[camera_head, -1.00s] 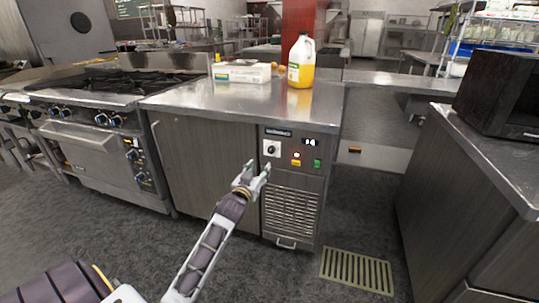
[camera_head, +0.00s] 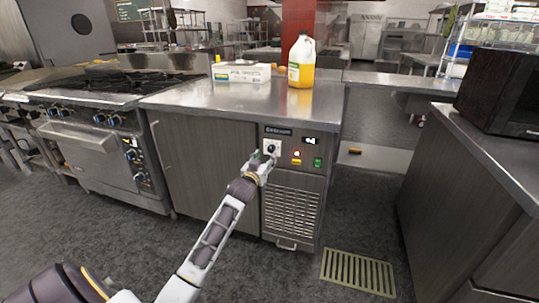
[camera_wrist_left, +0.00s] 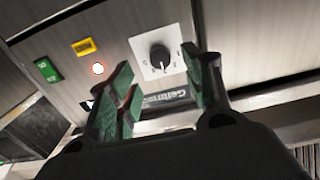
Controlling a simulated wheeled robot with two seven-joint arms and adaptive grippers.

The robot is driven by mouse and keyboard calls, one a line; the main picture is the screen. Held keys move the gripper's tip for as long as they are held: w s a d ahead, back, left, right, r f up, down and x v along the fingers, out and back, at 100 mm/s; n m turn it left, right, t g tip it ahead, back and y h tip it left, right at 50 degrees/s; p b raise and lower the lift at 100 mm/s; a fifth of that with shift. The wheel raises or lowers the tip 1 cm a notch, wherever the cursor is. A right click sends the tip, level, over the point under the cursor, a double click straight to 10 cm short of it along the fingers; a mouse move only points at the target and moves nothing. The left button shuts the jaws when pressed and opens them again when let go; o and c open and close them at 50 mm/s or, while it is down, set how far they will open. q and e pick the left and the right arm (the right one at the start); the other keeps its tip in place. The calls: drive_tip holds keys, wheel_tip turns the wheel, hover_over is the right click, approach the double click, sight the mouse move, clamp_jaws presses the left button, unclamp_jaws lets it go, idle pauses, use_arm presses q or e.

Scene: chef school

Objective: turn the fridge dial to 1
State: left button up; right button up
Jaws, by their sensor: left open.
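The fridge dial (camera_head: 271,147) is a black knob on a white square plate, on the upper left of the fridge's control panel. In the left wrist view the dial (camera_wrist_left: 159,57) shows just beyond and between the fingertips, with small marks around it too blurred to read. My left gripper (camera_head: 262,160) is open in front of the panel, just below the dial. In the wrist view its green-padded fingers (camera_wrist_left: 160,85) are apart with nothing between them, and I see no clear contact with the knob. My right gripper is not in view.
Beside the dial are a glowing red light (camera_wrist_left: 98,68), a yellow switch (camera_head: 296,162) and a green switch (camera_head: 318,162). A juice jug (camera_head: 301,65) and a white box (camera_head: 242,72) stand on the counter above.

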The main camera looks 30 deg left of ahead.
sight(271, 150)
use_arm(q)
drive_tip(key=shift+b+x, duration=0.3)
drive_tip(key=shift+x, duration=0.7)
drive_tip(key=shift+b+x, duration=0.3)
drive_tip(key=shift+x, duration=0.65)
drive_tip(key=shift+w, duration=0.5)
drive_tip(key=shift+w+a+b, duration=0.15)
drive_tip(key=shift+w+b, duration=0.15)
drive_tip(key=shift+w, duration=0.15)
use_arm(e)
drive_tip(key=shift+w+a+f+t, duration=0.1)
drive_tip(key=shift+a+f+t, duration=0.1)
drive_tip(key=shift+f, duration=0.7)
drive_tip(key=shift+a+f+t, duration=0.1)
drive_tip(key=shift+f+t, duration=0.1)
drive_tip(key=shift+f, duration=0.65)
use_arm(q)
drive_tip(key=c, duration=1)
drive_tip(key=shift+c, duration=0.2)
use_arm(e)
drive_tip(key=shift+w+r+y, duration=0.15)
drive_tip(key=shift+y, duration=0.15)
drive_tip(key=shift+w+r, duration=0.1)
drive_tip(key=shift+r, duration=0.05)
